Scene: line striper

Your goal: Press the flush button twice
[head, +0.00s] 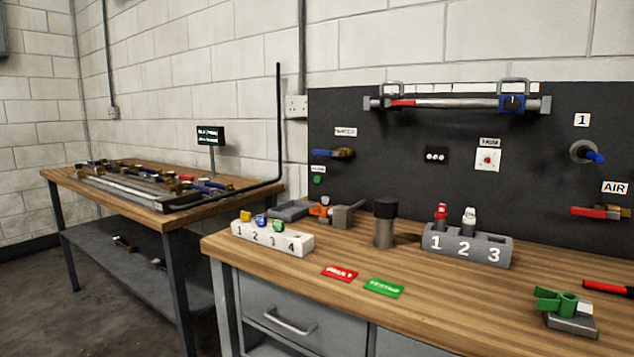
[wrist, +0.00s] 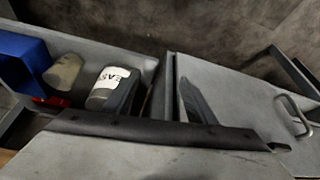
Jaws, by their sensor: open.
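On the dark back panel in the head view, a small green button (head: 317,180) sits at the left, under a small label too blurred to read. A white plate with a red button (head: 488,159) sits right of the middle, under another label I cannot read surely. I cannot tell from the labels which one is the flush button. My gripper (wrist: 160,97) shows only in the wrist view, as two dark fingers set apart with nothing between them. It is away from both buttons, which the wrist view does not show.
A wooden workbench (head: 330,300) stands before the panel. It holds a white numbered block (head: 272,238), a dark-topped cylinder (head: 385,223), a grey numbered block (head: 466,246) and a green clamp-like part (head: 562,302). In the wrist view, a labelled can (wrist: 105,88) lies beside a blue box (wrist: 22,62).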

